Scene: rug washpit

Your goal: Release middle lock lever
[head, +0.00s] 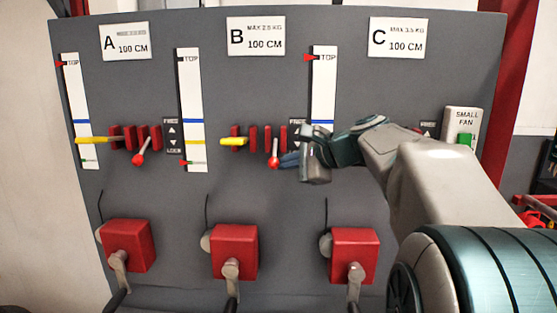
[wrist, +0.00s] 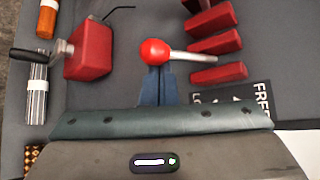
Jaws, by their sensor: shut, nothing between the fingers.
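The middle lock lever under sign B has a red ball (head: 273,162) on a short metal shaft, beside a row of red blocks. Its ball end points down, toward the lock side of the free/lock label (head: 297,132). My gripper (head: 284,160) is at the ball's right side in the head view, its blue fingers closed together. In the wrist view the fingers (wrist: 155,86) reach right up to the red ball (wrist: 155,52) and overlap its near edge. I cannot tell whether they touch it. The metal shaft (wrist: 190,57) runs right, toward the red blocks (wrist: 213,42).
Lever A (head: 138,160) stands left, also ball-down. My arm hides lever C. Red crank boxes (head: 234,252) with handles stick out below. A yellow pointer (head: 233,142) sits left of the middle blocks. A small fan switch (head: 465,139) is at right.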

